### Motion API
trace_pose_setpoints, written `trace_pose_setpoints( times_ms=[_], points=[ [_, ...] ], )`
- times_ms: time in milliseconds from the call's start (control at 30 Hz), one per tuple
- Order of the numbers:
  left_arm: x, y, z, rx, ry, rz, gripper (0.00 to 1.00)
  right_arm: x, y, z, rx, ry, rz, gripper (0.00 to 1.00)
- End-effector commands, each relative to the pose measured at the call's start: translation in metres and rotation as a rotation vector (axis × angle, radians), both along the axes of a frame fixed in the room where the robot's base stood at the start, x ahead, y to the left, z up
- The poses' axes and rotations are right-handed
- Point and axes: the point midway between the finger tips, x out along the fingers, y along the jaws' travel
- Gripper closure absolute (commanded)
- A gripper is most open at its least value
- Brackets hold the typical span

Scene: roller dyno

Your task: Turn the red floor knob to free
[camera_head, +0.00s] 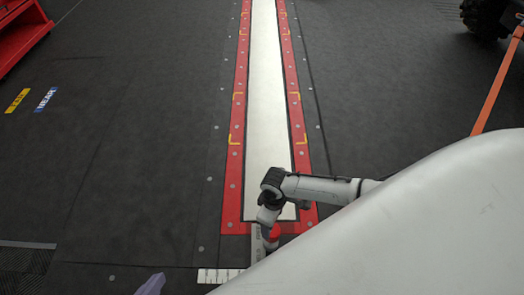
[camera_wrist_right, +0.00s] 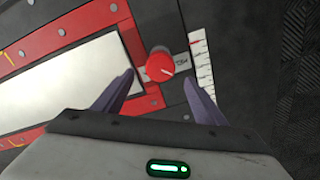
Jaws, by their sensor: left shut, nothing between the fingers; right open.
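The red floor knob (camera_wrist_right: 160,66) is round, with a white pointer line on its top, and sits on a small grey plate with lettering too small to read. In the head view the knob (camera_head: 273,232) is partly hidden by my right arm. My right gripper (camera_wrist_right: 159,78) is open above the floor, with its purple fingers on either side of the knob in the picture; I see no clear contact. My left gripper (camera_head: 151,285) shows only as purple fingertips at the bottom edge of the head view, shut and away from the knob.
A long pale strip (camera_head: 267,100) with a red bolted frame (camera_head: 235,150) runs along the dark floor. A white ruled scale (camera_head: 218,275) lies near the knob. Yellow and blue labels (camera_head: 45,99) are at the left. An orange strap (camera_head: 497,85) and a wheel (camera_head: 487,15) are at the right.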

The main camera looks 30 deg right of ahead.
Motion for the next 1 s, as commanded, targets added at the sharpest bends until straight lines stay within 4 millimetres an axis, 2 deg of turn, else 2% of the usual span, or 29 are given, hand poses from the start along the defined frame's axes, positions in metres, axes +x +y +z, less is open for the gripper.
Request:
trace_pose_setpoints(
  times_ms=[33,67,100,167,400,600,867,1000],
  points=[
    [0.001,-0.003,-0.004,-0.014,-0.009,-0.001,1.0,0.0,0.0,-0.014,-0.001,0.002,0.001,0.35],
    [0.002,-0.004,-0.002,-0.022,-0.016,-0.003,1.0,0.0,0.001,-0.02,-0.001,0.002,0.002,0.35],
    [0.007,-0.009,0.006,-0.046,-0.04,-0.005,1.0,0.001,0.002,-0.028,0.0,0.0,0.003,0.35],
    [0.011,-0.016,0.018,-0.084,-0.074,-0.004,1.0,0.001,0.002,-0.04,0.0,0.0,0.004,0.35],
    [0.013,-0.028,0.037,-0.178,-0.139,-0.006,1.0,0.002,0.003,-0.079,0.0,0.0,0.006,0.35],
    [0.013,-0.033,0.048,-0.216,-0.162,-0.007,1.0,0.002,0.003,-0.09,0.001,-0.001,0.006,0.35],
    [0.013,-0.033,0.05,-0.219,-0.164,-0.007,1.0,0.002,0.003,-0.09,0.001,-0.001,0.006,0.35],
    [0.013,-0.033,0.049,-0.218,-0.164,-0.007,1.0,0.002,0.003,-0.09,0.001,-0.001,0.006,0.55]
  ],
)
